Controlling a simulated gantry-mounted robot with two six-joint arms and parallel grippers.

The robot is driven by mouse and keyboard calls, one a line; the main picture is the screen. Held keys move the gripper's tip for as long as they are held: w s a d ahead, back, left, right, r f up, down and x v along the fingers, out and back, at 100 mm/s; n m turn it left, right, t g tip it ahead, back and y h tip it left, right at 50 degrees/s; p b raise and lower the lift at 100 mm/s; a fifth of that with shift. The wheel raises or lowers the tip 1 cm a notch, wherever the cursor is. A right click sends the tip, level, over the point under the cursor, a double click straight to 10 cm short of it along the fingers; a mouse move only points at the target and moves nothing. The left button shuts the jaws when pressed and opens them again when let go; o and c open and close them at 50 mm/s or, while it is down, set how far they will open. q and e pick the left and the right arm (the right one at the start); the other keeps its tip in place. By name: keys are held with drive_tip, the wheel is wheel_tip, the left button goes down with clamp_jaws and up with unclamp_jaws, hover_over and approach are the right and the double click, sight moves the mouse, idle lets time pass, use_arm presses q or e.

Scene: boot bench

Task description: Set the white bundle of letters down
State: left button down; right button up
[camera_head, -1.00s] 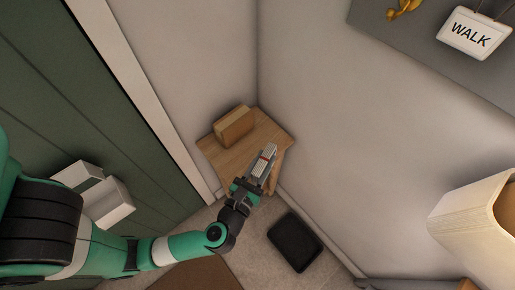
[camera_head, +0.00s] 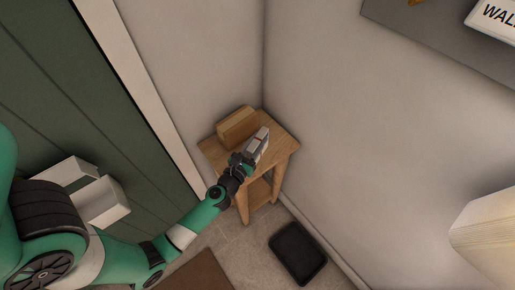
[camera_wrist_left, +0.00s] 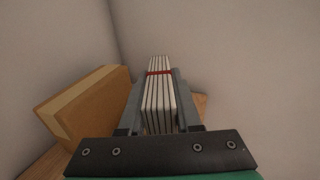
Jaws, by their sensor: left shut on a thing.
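The white bundle of letters (camera_head: 261,139) has a red band around it. My left gripper (camera_head: 253,150) is shut on it, over the wooden side table (camera_head: 284,149) in the corner. In the left wrist view the bundle (camera_wrist_left: 159,105) stands between the two fingers of my left gripper (camera_wrist_left: 158,100), with its edges and red band facing the camera. Whether the bundle touches the tabletop or is above it, I cannot tell. My right gripper is not in view.
A tan box (camera_head: 237,127) stands on the back left of the table, close to the bundle; it also shows in the left wrist view (camera_wrist_left: 85,105). Walls close in behind the table. A black tray (camera_head: 298,254) lies on the floor beside it.

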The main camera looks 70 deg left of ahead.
use_arm(q)
wheel_tip(320, 180, down, 3)
drive_tip(key=shift+a+f+b, duration=0.1)
drive_tip(key=shift+b, duration=1)
drive_tip(key=shift+f+b, duration=0.3)
drive_tip(key=c, duration=0.6)
unclamp_jaws()
drive_tip(key=shift+r, duration=0.1)
